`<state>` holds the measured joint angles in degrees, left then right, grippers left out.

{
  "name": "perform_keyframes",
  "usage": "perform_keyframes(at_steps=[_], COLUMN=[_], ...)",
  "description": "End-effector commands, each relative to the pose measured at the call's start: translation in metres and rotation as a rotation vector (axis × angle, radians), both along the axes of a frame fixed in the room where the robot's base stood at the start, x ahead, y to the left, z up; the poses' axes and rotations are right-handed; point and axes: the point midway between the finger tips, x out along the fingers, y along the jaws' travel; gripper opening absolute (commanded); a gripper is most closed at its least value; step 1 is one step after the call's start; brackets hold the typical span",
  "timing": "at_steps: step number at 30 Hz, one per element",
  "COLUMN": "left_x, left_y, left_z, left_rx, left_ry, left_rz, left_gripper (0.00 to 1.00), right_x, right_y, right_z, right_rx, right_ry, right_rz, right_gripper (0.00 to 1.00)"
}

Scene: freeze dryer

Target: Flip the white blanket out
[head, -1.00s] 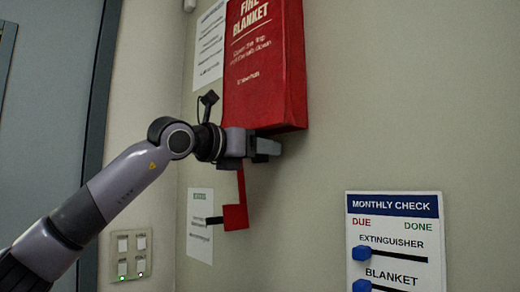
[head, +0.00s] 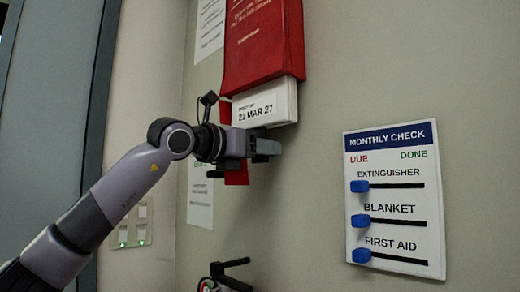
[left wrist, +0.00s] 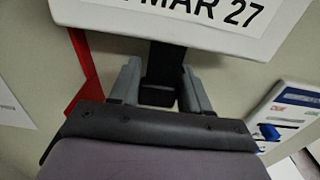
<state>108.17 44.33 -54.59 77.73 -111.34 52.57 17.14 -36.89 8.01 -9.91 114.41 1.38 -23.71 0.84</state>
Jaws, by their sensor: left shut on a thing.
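The white blanket (head: 266,104), labelled "21 MAR 27", sticks out below the red fire blanket pouch (head: 262,50) on the wall. Its upper part is hidden in the pouch. In the left wrist view the blanket (left wrist: 195,22) fills the top, with a black tab (left wrist: 161,70) hanging from its lower edge. My left gripper (head: 262,147) is just below the blanket, shut on this black tab, which sits between its fingers (left wrist: 158,92). A red strap (head: 237,178) hangs behind the gripper, partly hidden.
A monthly check board (head: 394,200) hangs to the right, its blue sliders at the left, DUE side. A switch panel (head: 131,226) and papers (head: 200,205) are on the wall. A black-handled object (head: 228,277) shows at the bottom. Bare wall lies between pouch and board.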

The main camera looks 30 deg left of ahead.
Motion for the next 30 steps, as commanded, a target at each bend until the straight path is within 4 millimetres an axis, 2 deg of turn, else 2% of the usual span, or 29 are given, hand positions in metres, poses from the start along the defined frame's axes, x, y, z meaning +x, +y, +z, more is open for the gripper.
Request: perform_keyframes(at_steps=[1,13,14,15,25,30], left_x=[0.000,0.001,0.001,0.001,-0.001,-0.021], left_y=[0.000,-0.001,-0.001,-0.001,0.001,0.008], left_z=[-0.007,-0.011,-0.011,-0.011,-0.008,-0.010], left_rx=[0.001,0.004,0.004,0.004,0.001,0.002], left_ry=[0.003,0.011,0.012,0.012,0.003,0.000], left_rz=[0.000,-0.001,-0.001,-0.001,0.000,0.000], left_gripper=[0.00,0.00,0.53,0.67,0.68,0.68], right_x=[0.001,0.002,0.002,0.002,0.003,0.002], right_y=[0.002,0.002,0.001,0.001,-0.001,-0.001], right_z=[-0.003,-0.001,-0.001,-0.001,-0.002,-0.010], right_rx=[0.003,0.001,0.000,-0.001,-0.002,-0.001], right_ry=[0.000,-0.004,-0.004,-0.005,-0.006,-0.001], right_rz=[0.003,0.011,0.010,0.010,0.007,0.006], right_gripper=[0.43,0.43,0.43,0.43,0.43,0.43])
